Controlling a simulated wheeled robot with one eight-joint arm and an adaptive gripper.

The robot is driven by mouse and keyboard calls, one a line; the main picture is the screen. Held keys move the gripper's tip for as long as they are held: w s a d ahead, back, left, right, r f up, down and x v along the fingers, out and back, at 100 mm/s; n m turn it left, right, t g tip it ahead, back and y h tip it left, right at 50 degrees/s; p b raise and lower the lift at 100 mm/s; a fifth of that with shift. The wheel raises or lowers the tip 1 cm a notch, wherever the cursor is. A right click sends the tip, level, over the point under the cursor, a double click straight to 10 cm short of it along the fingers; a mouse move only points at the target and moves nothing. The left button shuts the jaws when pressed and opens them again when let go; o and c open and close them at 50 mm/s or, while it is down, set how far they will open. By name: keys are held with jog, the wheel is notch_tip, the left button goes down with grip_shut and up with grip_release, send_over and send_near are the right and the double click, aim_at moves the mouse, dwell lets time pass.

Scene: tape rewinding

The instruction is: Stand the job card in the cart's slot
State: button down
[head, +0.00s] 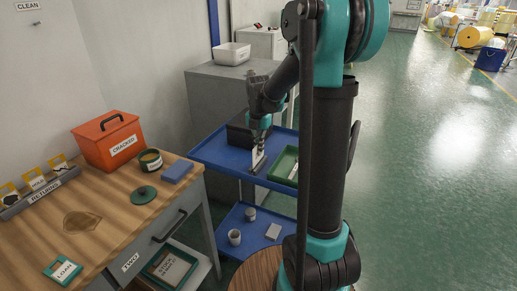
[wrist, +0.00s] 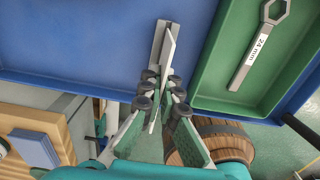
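The job card (head: 258,158) is a thin pale card, upright above the top shelf of the blue cart (head: 213,150). My gripper (head: 262,137) points down over the cart and is shut on the card. In the wrist view the card (wrist: 170,45) shows nearly edge-on between the fingertips (wrist: 162,92). A grey strip, seemingly the slot holder (wrist: 158,38), lies on the blue shelf right beside the card's lower end. I cannot tell whether the card's lower edge is inside the slot or just above it.
A green tray (wrist: 206,92) with a 24 mm wrench (wrist: 259,45) stands right of the card. A dark box (head: 237,137) is behind it. The wooden bench (head: 115,215) at left holds an orange box (head: 107,140), a tin (head: 150,160) and a blue block (head: 177,171).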

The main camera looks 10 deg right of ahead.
jog(key=shift+f, duration=0.85)
dwell(0.6)
dwell(0.3)
jog(key=c, duration=1.2)
grip_release()
jog(key=shift+o, duration=0.2)
jog(key=shift+r, duration=4.05)
